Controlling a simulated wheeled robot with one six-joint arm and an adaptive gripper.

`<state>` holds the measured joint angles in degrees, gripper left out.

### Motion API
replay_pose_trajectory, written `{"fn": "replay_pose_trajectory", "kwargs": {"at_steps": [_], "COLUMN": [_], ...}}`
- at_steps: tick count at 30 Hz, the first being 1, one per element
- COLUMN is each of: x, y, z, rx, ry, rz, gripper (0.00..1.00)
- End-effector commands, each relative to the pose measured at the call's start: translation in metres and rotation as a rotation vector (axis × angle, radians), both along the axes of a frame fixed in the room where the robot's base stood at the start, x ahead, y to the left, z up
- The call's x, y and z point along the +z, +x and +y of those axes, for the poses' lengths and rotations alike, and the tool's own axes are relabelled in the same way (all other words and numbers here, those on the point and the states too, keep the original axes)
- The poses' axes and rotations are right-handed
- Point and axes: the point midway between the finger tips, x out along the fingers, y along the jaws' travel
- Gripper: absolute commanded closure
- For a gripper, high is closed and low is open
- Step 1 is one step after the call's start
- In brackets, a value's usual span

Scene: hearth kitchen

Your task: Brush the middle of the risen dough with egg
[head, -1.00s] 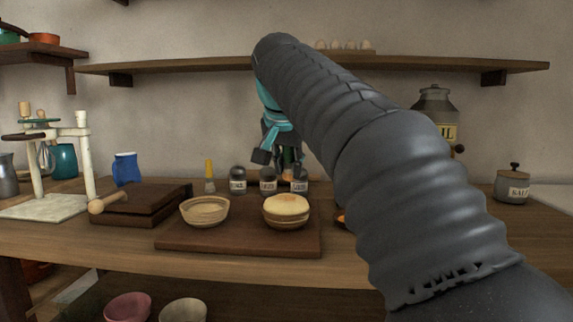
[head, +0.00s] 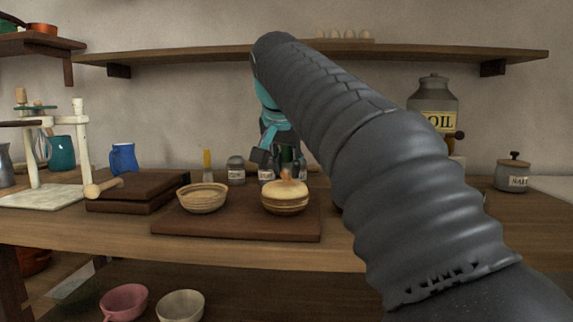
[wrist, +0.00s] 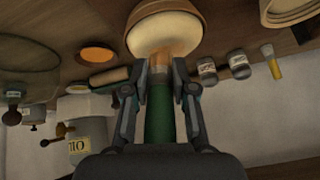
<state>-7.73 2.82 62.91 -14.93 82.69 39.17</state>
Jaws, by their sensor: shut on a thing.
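The risen dough (head: 285,189) is a pale, domed round in a ribbed basket on the dark board. It also shows at the top of the wrist view (wrist: 165,28). My gripper (head: 281,157) is above and behind it, shut on a brush with a green handle (wrist: 158,115). The brush's orange-tan bristle end (head: 287,174) points down at the top of the dough and appears to touch it near the middle. The exact contact is hard to tell. A round dish with orange contents (wrist: 97,53) lies beside the dough in the wrist view; my arm hides it in the head view.
An empty-looking ribbed basket (head: 203,199) sits left of the dough on the board (head: 240,228). Labelled jars (head: 236,171) and a yellow-handled brush (head: 207,161) stand behind. A dark lidded block (head: 137,190) is at left. An oil canister (head: 433,100) stands at right.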

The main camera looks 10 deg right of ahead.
Motion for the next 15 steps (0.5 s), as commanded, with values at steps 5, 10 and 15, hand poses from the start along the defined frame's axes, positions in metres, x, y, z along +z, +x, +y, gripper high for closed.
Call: {"fn": "replay_pose_trajectory", "kwargs": {"at_steps": [5, 10, 15], "x": [-0.0019, -0.0049, -0.0079], "y": [-0.0001, -0.0001, -0.0001], "z": [0.0, -0.0001, 0.0], "rx": [0.0, 0.0, 0.0], "ry": [0.0, 0.0, 0.0], "rz": [0.0, 0.0, 0.0], "gripper": [1.0, 1.0, 1.0]}}
